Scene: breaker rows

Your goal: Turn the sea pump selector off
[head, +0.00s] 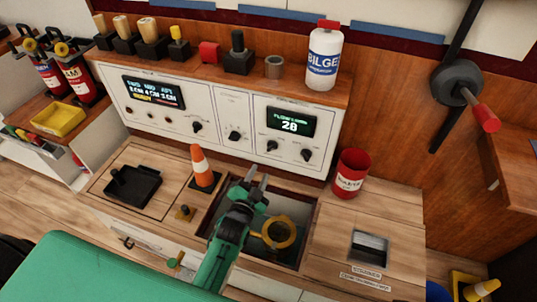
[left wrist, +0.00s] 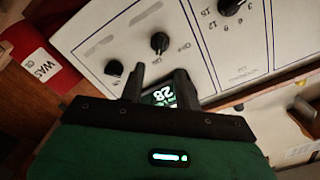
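The white control panel (head: 215,110) carries several black knobs. Two knobs, left (head: 272,146) and right (head: 306,155), sit under the right display (head: 291,122), which reads 28. Other knobs are on the middle section (head: 234,136) and left section (head: 197,127). Their labels are too small to tell which is the sea pump selector. My left gripper (head: 257,183) is in front of and below the panel, open and empty, apart from the knobs. In the left wrist view the display shows upside down between its fingers (left wrist: 160,88), with two knobs (left wrist: 159,43) (left wrist: 114,68) beyond.
Below my left gripper is a recessed sink (head: 298,205) with a yellow ring (head: 279,232). An orange cone (head: 202,166) stands left, a red can (head: 351,172) right. A white bilge bottle (head: 324,56) and small items line the shelf above the panel.

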